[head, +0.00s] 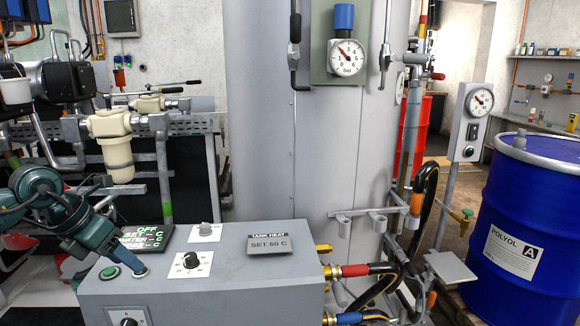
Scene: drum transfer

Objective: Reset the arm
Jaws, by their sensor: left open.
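My left arm comes in from the left edge, teal and dark. My left gripper (138,271) is at the near left corner of the grey control box (220,285), just right of a green button (110,272). It looks empty; its fingers are small and hard to make out, and I cannot tell if it touches the box. My right gripper is out of view.
The box carries a black dial (191,261) and a "TANK HEAT SET 60 C" sign (269,244). A dark display (145,238) stands behind the gripper. Hoses (385,275) run off the box's right side. A blue polyol drum (530,225) stands at right.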

